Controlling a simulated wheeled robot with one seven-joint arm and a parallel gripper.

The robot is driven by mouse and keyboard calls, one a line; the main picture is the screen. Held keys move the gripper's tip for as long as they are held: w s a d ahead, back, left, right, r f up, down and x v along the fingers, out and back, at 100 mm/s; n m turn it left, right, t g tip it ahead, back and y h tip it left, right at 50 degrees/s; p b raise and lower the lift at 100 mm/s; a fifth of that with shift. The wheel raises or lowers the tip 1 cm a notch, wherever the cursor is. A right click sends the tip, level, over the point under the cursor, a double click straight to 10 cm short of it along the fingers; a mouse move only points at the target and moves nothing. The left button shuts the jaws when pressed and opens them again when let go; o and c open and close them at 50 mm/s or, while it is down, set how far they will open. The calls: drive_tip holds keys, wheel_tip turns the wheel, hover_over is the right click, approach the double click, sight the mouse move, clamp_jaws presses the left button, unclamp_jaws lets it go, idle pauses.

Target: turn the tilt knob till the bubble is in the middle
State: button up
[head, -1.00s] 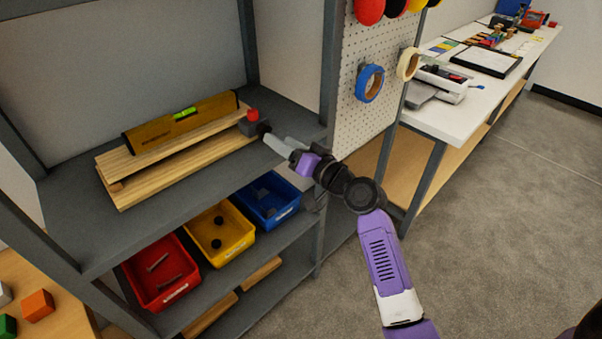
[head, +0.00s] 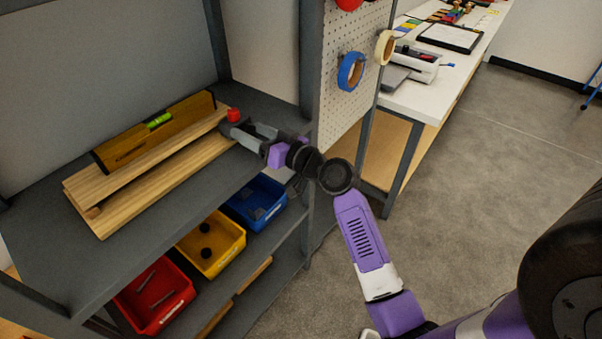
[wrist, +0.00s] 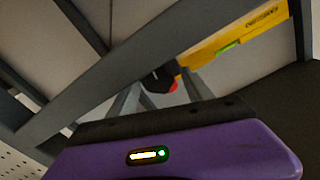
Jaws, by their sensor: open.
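The yellow-brown spirit level (head: 125,147) lies on a tilted wooden plank on the upper grey shelf. It also shows in the wrist view (wrist: 268,24). Its green vial (head: 159,121) is visible, but the bubble's place is too small to tell. At the plank's right end is a small red part (head: 233,115). The dark tilt knob (wrist: 158,80) shows in the wrist view in front of the red part; in the head view my gripper hides it. My gripper (head: 233,131) is open, its fingers on either side of the knob; I cannot tell whether they touch it.
A lower plank (head: 105,225) lies under the tilted one. Red (head: 155,297), yellow (head: 226,250) and blue (head: 262,203) bins stand on the shelf below. A grey post (head: 312,80) and a pegboard (head: 345,100) with tape rolls stand close to the right of my gripper.

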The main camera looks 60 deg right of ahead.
drive_tip(key=n, duration=0.5)
drive_tip(key=shift+r, duration=0.1)
drive_tip(key=n+p, duration=0.2)
drive_tip(key=n, duration=0.2)
drive_tip(key=shift+a+n, duration=0.1)
drive_tip(key=shift+n, duration=0.2)
drive_tip(key=s+d+m+h+b, duration=0.2)
drive_tip(key=s+m+h, duration=0.3)
drive_tip(key=s, duration=0.5)
drive_tip(key=s+a+m+g+h+p, duration=0.1)
drive_tip(key=s+a+m, duration=0.4)
drive_tip(key=s+a, duration=0.2)
drive_tip(key=shift+a+f+g+p, duration=0.3)
drive_tip(key=shift+a+g+p, duration=0.1)
drive_tip(key=shift+a, duration=0.1)
